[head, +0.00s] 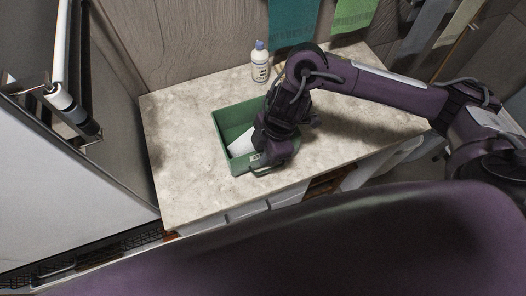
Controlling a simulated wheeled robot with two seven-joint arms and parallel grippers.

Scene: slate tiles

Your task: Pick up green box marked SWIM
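The green box (227,117), an open-topped bin, stands on the stone-look counter. A small pale label shows on its near side, too small to read as SWIM. A white object (240,146) lies inside the box. My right gripper (262,158) is down at the right and near part of the box, by its near rim. The wrist covers much of the box's right side. The fingertips are mostly hidden, so I cannot tell whether they grip the rim. My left gripper is not in view.
The counter (180,185) is clear left of the box. A white bottle (260,63) with a blue cap stands behind the box. Towels (293,18) hang on the back wall. A large grey appliance stands at the left.

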